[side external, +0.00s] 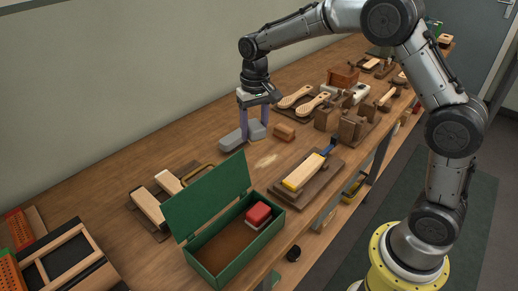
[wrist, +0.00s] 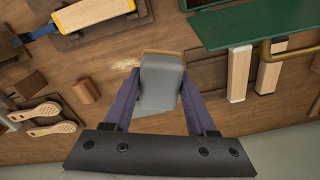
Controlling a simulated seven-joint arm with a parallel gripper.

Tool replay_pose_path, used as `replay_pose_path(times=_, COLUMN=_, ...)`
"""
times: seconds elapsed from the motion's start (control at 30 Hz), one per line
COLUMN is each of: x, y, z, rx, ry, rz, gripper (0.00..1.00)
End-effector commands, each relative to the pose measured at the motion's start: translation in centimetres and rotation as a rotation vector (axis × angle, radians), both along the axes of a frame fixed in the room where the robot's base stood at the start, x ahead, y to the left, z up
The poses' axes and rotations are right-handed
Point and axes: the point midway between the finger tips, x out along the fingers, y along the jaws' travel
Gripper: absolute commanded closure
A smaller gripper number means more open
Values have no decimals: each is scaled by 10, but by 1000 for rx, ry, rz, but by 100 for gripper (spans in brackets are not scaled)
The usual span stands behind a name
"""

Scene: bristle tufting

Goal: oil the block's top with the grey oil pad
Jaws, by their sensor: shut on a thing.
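My gripper (side external: 254,122) points down over the table with its purple fingers shut on the grey oil pad (side external: 257,131). The wrist view shows the grey pad (wrist: 157,95) between the fingertips (wrist: 161,76). Another grey shape (side external: 232,139) shows left of the near finger; I cannot tell whether it is separate. A tan edge shows behind the pad in the wrist view. The pale wooden block (side external: 306,171), with a yellow end and a blue handle, lies on a dark brown board to the right, apart from my gripper. It also shows in the wrist view (wrist: 95,11).
An open green box (side external: 234,264) holds a red-topped block (side external: 258,214). A small brown block (side external: 284,131) is right of my gripper. Pale brush bodies (side external: 295,97) and brown blocks stand farther back. Two pale bars (side external: 148,206) lie left. Pale shavings (side external: 265,160) mark otherwise bare wood.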

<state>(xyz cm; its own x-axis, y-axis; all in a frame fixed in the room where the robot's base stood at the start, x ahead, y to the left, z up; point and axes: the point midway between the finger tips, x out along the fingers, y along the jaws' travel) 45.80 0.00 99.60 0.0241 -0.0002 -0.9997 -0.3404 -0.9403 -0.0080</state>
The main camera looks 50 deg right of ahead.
Motion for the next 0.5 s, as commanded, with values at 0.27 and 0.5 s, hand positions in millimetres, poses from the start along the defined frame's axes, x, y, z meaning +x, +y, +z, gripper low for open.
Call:
replay_pose_path(times=0.27, x=-24, y=-66, z=-30, rx=2, ry=-8, rz=-263, gripper=88)
replay_pose_path(times=0.5, x=-70, y=-146, z=-51, rx=5, ry=8, rz=-531, gripper=88)
